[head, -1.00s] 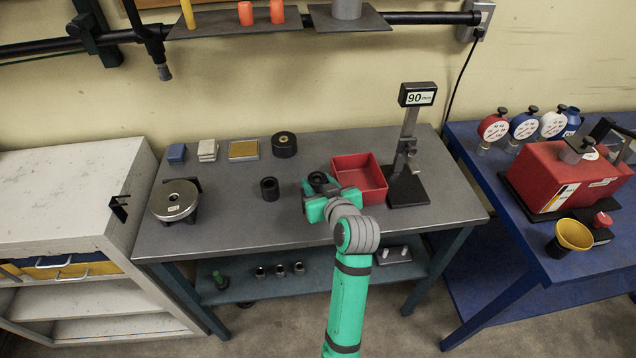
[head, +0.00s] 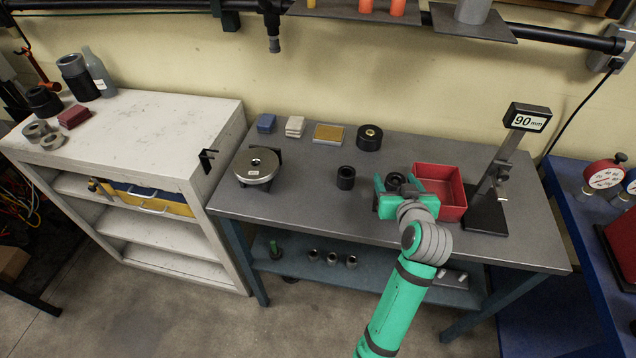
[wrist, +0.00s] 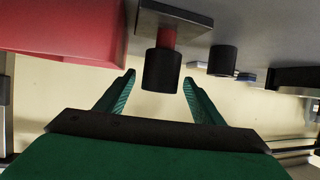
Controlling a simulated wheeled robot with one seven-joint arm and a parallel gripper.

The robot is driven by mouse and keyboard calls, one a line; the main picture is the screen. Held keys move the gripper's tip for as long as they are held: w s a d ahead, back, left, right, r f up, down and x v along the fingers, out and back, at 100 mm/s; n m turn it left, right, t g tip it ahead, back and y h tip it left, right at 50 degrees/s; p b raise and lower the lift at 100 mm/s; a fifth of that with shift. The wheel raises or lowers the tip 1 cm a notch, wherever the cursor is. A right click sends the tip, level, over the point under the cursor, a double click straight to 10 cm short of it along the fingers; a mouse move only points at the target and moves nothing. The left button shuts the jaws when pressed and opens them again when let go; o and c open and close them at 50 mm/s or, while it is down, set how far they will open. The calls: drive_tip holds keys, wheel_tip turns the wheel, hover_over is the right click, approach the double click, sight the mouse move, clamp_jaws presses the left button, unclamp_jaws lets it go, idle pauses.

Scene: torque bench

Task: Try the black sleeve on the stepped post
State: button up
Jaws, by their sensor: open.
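A black sleeve (wrist: 162,72) sits on the stepped post, whose red section (wrist: 168,38) shows between the sleeve and a dark base plate (wrist: 185,20) in the wrist view, which appears upside down. The sleeve's dark ring (head: 395,179) also shows in the head view, left of the red bin. My gripper (wrist: 159,78) is open, with one green finger on either side of this sleeve and gaps on both sides. In the head view my gripper (head: 397,187) hides most of the post. A second black sleeve (head: 346,177) stands on the bench to the left.
A red bin (head: 459,206) is close to the right of my gripper, with the 90 mm gauge stand (head: 488,208) beyond it. A round metal disc (head: 257,167), small blocks and a black puck (head: 369,138) are farther left and back. The front left bench top is clear.

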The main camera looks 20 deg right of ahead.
wheel_tip(320, 180, up, 10)
hover_over(306, 194)
drive_tip(key=shift+n+y, duration=0.4)
drive_tip(key=f, duration=1)
drive_tip(key=shift+d, duration=0.3)
drive_tip(key=f, duration=0.4)
drive_tip(key=shift+a+f, duration=0.1)
drive_tip(key=shift+a, duration=0.25)
drive_tip(key=shift+f, duration=0.45)
drive_tip(key=shift+d, duration=0.1)
